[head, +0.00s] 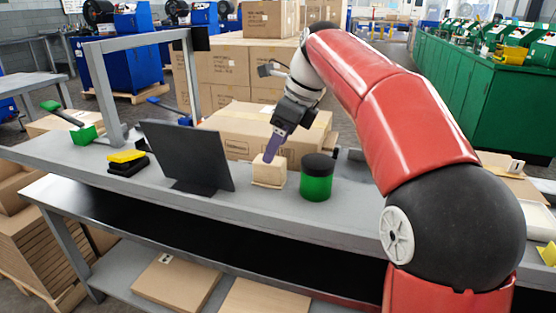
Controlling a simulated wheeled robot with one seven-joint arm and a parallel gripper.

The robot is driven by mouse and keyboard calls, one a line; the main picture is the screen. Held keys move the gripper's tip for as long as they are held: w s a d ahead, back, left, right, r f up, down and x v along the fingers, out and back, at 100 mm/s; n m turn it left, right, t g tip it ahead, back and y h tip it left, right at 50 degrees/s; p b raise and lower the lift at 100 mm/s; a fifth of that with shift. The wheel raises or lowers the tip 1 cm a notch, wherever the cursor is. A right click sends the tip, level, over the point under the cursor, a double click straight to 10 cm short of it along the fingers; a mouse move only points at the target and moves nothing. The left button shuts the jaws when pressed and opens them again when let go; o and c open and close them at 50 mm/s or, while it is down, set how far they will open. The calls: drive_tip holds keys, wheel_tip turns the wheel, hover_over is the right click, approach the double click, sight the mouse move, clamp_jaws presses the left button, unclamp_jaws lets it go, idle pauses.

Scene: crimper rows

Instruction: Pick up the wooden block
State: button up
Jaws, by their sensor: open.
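The wooden block (269,171) is a pale, roughly cubic piece standing on the grey workbench (251,206), near its middle. My gripper (270,156) is at the end of my red arm, pointing down with its purple-blue fingers at the top of the block. The fingers overlap the block's upper part in this view. I cannot tell whether they touch it or are just above or behind it. The gripper is open, and the block rests on the bench.
A green jar with a black lid (317,177) stands close to the block's right. A dark panel on a stand (186,157) is to its left. Yellow and black items (127,162) lie farther left. Cardboard boxes (240,128) are stacked behind the bench.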

sight(267, 168)
drive_tip(key=b+x, duration=0.1)
drive_tip(key=x, duration=0.6)
drive_tip(key=shift+s+f+b, duration=0.1)
drive_tip(key=shift+f+b, duration=0.15)
drive_tip(key=shift+b, duration=0.15)
drive_tip(key=c, duration=1.1)
